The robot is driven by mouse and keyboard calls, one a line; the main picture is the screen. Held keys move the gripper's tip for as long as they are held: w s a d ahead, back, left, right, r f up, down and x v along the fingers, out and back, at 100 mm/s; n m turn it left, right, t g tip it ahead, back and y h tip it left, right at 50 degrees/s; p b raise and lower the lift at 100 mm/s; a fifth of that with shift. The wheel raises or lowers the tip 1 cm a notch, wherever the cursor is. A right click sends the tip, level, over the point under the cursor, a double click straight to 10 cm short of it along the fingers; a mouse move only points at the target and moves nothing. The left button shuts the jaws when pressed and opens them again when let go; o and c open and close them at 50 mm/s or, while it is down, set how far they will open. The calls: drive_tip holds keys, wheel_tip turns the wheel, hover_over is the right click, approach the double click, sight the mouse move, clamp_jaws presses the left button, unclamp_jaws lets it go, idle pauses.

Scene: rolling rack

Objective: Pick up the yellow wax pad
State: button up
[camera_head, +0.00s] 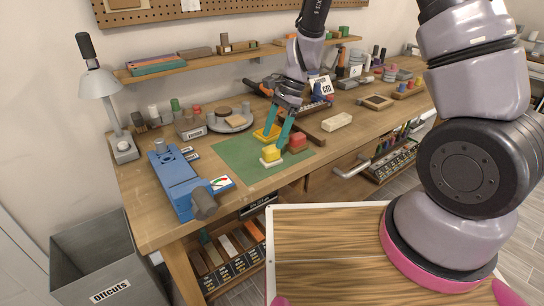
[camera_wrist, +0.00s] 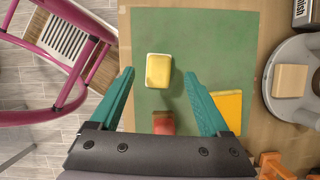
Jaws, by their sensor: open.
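The yellow wax pad (camera_head: 271,153), a small yellow block with a pale base, lies on the green mat (camera_head: 235,154). In the wrist view the pad (camera_wrist: 159,70) shows between the tips of my gripper (camera_wrist: 159,73). My gripper (camera_head: 274,149) has teal fingers spread apart, empty and pointing down at the pad. I cannot tell the exact height of the tips above it. A red block (camera_head: 297,140) also lies on the mat; in the wrist view it (camera_wrist: 163,122) is partly hidden by my gripper.
A flat yellow piece (camera_head: 267,133) lies behind the pad, beside one finger in the wrist view. A blue vise (camera_head: 173,180) stands left of the mat, a round grey tray (camera_head: 231,123) behind it. A pale block (camera_head: 337,121) lies to the right. The mat's front left is clear.

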sight(271, 147)
drive_tip(key=x, duration=0.5)
drive_tip(key=shift+w+d+f, duration=0.1)
drive_tip(key=shift+d+f, duration=0.15)
drive_tip(key=shift+d, duration=0.05)
drive_tip(key=shift+c, duration=0.3)
clamp_jaws()
wheel_tip(271, 147, up, 10)
drive_tip(key=shift+r, duration=0.1)
drive_tip(key=c, duration=0.6)
unclamp_jaws()
clamp_jaws()
